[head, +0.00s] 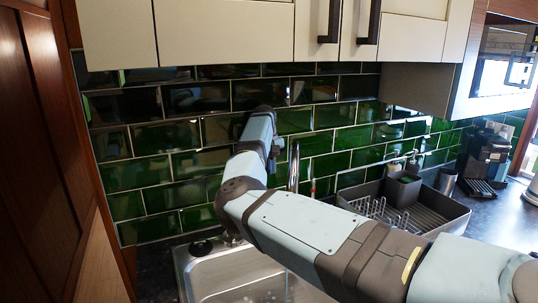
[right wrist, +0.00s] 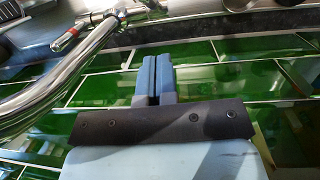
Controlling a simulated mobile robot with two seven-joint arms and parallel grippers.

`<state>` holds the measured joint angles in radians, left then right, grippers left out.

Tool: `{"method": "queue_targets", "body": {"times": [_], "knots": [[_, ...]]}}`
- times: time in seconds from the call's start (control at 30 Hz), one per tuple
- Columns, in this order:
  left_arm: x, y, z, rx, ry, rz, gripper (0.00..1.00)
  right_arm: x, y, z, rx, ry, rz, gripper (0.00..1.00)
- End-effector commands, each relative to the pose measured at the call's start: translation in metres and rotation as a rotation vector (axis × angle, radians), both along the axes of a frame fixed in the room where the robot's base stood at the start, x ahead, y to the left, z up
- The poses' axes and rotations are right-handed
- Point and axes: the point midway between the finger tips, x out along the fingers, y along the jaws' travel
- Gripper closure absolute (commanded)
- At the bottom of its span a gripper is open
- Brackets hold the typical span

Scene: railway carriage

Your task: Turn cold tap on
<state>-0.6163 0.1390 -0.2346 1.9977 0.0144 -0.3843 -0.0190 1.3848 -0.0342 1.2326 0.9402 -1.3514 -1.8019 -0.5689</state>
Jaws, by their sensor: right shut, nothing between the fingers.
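The chrome tap (head: 293,167) rises behind my right arm at the back of the sink (head: 222,272) in the head view. My arm hides its base and handles. In the right wrist view the tap's curved chrome pipe (right wrist: 60,88) runs along the left. A short chrome handle with a red mark (right wrist: 68,40) shows beside the pipe. No cold mark can be made out. My right gripper (right wrist: 153,58) is shut and empty, with its blue fingers apart from the pipe, to its right in that view. In the head view the right hand is near the tiled wall. My left gripper is out of view.
The green tiled wall (head: 157,172) is close behind the right hand. Cupboards (head: 225,32) overhang it. A dark dish rack (head: 440,212) stands right of the sink, and a coffee machine (head: 486,155) stands further right. A wooden panel (head: 40,150) bounds the left.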

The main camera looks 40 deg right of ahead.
Motion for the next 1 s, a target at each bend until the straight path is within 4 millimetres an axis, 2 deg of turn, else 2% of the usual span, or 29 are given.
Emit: {"method": "queue_targets", "body": {"times": [0.13,0.4,0.83,1.0], "knots": [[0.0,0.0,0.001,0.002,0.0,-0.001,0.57,-0.005,0.001,-0.03,0.003,0.001,0.002,1.0],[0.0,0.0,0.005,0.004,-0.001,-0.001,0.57,-0.034,0.003,-0.045,0.001,0.0,-0.001,1.0],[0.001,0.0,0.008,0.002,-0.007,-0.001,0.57,-0.038,0.002,-0.047,0.001,0.0,0.0,1.0],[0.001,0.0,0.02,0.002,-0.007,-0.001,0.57,-0.042,0.004,-0.045,0.0,0.002,-0.001,1.0]]}}
